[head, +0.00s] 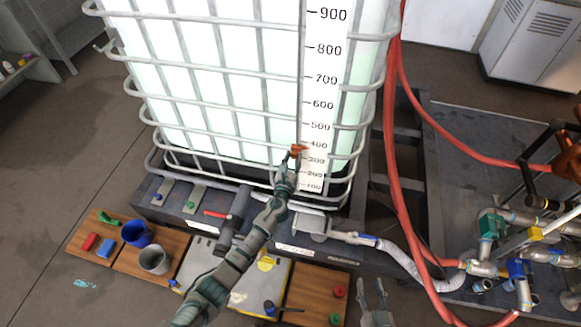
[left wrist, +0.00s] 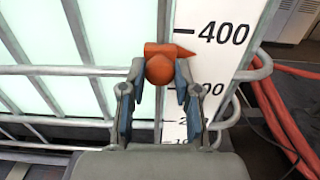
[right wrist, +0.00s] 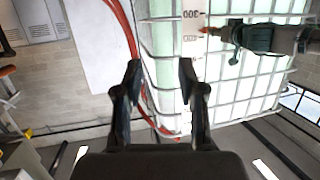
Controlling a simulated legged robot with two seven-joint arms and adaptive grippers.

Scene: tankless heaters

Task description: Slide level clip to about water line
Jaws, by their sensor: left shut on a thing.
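The orange level clip (head: 298,149) is on the white scale strip (head: 313,60) of the tank, its pointer slightly below the 400 mark. My left gripper (head: 291,160) is shut on the clip. In the left wrist view the clip's round knob (left wrist: 160,70) sits between the fingers, and its pointed tip reaches right toward the scale. The tank (head: 220,110) is pale and translucent inside a grey cage; I cannot make out a clear water line. My right gripper (head: 374,300) is open and empty, low and away from the tank; its spread fingers show in the right wrist view (right wrist: 160,72).
Cage bars (head: 200,68) cross the tank front near the left gripper. Red hoses (head: 390,130) hang right of the tank. Metal pipes and valves (head: 490,250) stand at right. Below are wooden boards with a blue cup (head: 137,233), a grey cup (head: 155,259) and small parts.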

